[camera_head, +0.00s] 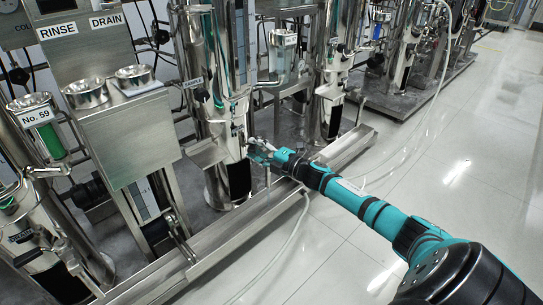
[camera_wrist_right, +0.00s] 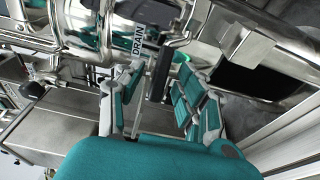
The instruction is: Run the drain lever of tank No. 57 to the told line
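My right gripper (camera_head: 260,150) reaches in to the front of a steel tank (camera_head: 218,80) in the head view. In the right wrist view the gripper (camera_wrist_right: 160,98) has its teal fingers spread apart. A dark lever (camera_wrist_right: 161,72) beside a DRAIN label (camera_wrist_right: 138,37) stands between the fingers, with gaps showing; I cannot tell whether either finger touches it. A number plate (camera_head: 290,41) hangs by this tank, too small to read surely. The told line cannot be made out. My left gripper is out of view.
A tank plate marked No. 59 (camera_head: 35,116) and a steel box (camera_head: 130,135) stand to the left. A steel skid rail (camera_head: 225,243) runs along the front. A pale hose (camera_head: 290,240) lies on the floor. Open tiled floor (camera_head: 465,150) is at the right.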

